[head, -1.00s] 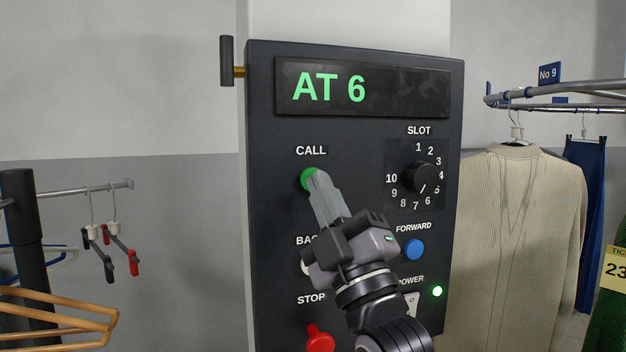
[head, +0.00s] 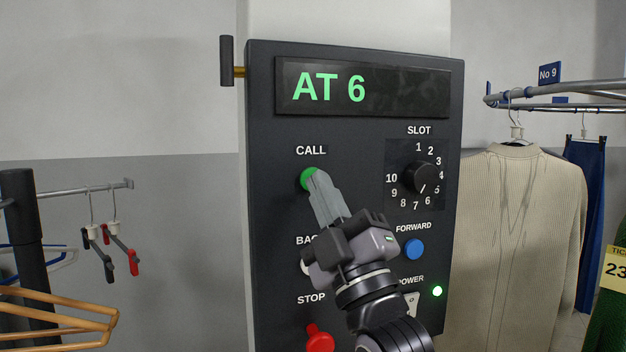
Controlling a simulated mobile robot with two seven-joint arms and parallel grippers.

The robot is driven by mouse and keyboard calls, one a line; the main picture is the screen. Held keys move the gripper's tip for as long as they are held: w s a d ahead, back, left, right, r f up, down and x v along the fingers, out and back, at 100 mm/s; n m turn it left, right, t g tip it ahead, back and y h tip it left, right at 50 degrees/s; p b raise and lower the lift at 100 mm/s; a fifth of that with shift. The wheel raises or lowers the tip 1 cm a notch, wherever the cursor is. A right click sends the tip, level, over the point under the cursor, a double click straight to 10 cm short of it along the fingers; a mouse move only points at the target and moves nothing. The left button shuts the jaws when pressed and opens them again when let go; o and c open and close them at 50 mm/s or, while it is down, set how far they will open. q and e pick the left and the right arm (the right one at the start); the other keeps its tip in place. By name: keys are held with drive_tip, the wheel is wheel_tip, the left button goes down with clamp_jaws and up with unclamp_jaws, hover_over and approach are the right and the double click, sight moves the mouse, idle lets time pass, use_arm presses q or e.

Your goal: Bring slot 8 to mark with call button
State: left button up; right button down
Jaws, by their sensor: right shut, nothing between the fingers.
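The black control panel (head: 350,130) fills the middle of the head view. Its display (head: 420,92) reads "AT 6" in green. The green call button (head: 306,179) is under the label CALL, partly covered by my fingertips. My right gripper (head: 313,175) is shut and empty, its tips at the button's right side; whether they touch or press it I cannot tell. The slot dial (head: 421,176) is at the right, with numbers 1 to 10 around it. Its white mark points downward, near 6 or 7; the exact number is hard to tell. My left gripper is not in view.
The blue forward button (head: 413,249), red stop button (head: 319,339) and lit green power lamp (head: 437,291) are lower on the panel. My right gripper covers part of the back button. A beige sweater (head: 510,230) hangs at right; hangers (head: 60,310) are at left.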

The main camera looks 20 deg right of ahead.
drive_tip(key=shift+w, duration=0.1)
idle(0.6)
drive_tip(key=shift+w, duration=0.35)
drive_tip(key=shift+w, duration=0.45)
idle(0.5)
drive_tip(key=shift+s+p, duration=0.2)
drive_tip(key=shift+p, duration=0.1)
drive_tip(key=shift+s, duration=0.65)
drive_tip(key=s+p, duration=0.1)
drive_tip(key=s, duration=0.4)
drive_tip(key=shift+d, duration=0.1)
idle(0.7)
